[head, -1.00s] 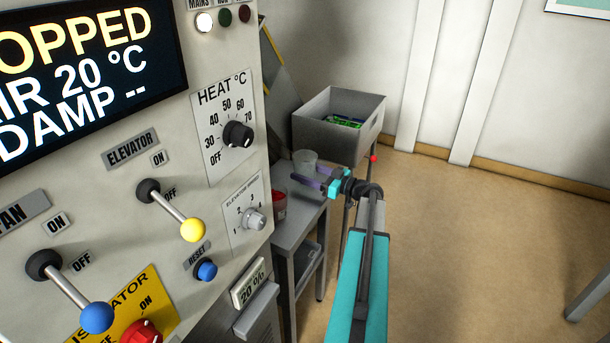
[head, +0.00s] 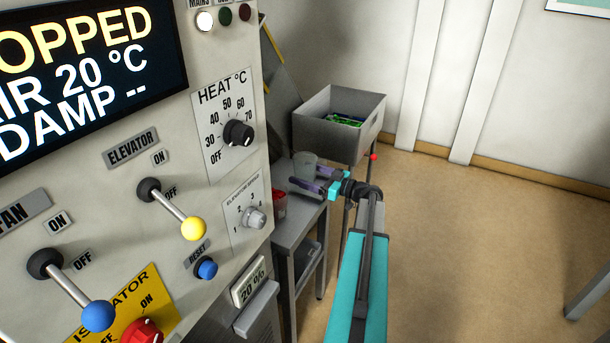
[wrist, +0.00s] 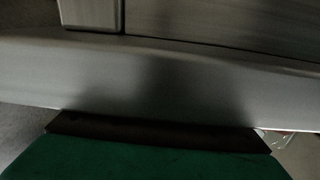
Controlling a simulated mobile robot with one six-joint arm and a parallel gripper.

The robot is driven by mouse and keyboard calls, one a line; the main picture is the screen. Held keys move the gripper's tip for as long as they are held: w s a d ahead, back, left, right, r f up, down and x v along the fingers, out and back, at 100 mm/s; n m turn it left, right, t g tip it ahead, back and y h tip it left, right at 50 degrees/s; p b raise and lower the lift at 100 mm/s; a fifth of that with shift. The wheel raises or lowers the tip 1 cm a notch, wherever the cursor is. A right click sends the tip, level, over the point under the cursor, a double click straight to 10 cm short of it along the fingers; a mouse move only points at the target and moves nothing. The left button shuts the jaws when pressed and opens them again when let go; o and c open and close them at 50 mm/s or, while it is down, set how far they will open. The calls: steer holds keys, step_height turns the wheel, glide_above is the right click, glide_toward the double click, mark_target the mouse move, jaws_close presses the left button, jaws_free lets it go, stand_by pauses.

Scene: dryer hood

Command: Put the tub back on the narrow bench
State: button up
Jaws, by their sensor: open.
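The wrist view is dark and shows a grey surface beyond my green gripper housing, with no clear tub.
A red container (head: 279,203) sits on the bench near the panel. A grey bin (head: 363,142) with green items stands behind the tub. A red ball-ended lever (head: 373,157) is right of my gripper. The panel's levers and knobs are at left. Open floor lies right.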

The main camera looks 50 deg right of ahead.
steer(key=shift+r, duration=0.2)
steer(key=b+v, duration=0.1)
steer(key=v, duration=1.1)
stand_by(0.3)
stand_by(0.5)
